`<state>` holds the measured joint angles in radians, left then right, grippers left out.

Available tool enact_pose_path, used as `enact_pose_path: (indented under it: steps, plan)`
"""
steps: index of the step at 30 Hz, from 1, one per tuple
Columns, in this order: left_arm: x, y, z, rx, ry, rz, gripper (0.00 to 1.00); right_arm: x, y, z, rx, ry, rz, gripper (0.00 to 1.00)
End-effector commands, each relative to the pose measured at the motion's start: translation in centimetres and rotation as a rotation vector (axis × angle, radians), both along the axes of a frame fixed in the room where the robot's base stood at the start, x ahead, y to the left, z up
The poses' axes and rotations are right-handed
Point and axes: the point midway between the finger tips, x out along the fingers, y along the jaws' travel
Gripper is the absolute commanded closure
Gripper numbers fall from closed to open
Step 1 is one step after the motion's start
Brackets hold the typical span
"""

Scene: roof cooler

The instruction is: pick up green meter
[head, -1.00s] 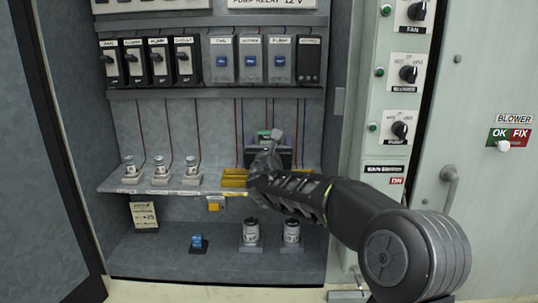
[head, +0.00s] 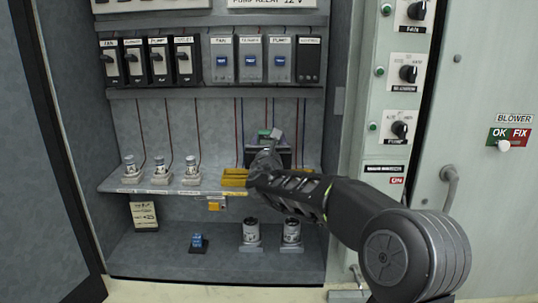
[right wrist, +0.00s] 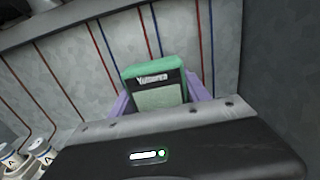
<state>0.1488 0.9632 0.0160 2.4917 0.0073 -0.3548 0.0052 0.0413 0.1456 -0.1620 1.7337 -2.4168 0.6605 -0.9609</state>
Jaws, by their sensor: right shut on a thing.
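The green meter (right wrist: 155,85) has a green frame, a dark label strip and a pale screen. In the right wrist view it stands slightly tilted beyond my gripper body, its lower part hidden. Purple pieces (right wrist: 200,88) flank it on both sides. In the head view only the green top of the meter (head: 264,134) shows above my right gripper (head: 267,152), at the right end of the middle shelf. My right gripper is shut on the meter; its fingertips and the contact are mostly hidden. My left gripper is not in view.
Yellow trays (head: 234,178) lie on the shelf (head: 215,187) left of my gripper. Several white cylinders stand on this shelf and below. Thin red and blue wires hang behind. The cabinet's right wall and the switch panel (head: 403,90) are close to my right arm.

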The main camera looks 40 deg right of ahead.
Motion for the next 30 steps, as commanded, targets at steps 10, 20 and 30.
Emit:
enact_pose_path:
  steps: [10,20,30]
  plan:
    - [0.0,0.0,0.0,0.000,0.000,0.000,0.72,0.0,0.0,0.1,-0.001,-0.002,0.000,1.00]
    - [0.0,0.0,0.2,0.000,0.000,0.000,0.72,0.0,0.1,3.4,-0.001,-0.006,0.001,1.00]
    - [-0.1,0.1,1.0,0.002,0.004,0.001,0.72,0.0,0.0,9.5,-0.001,-0.004,0.000,1.00]
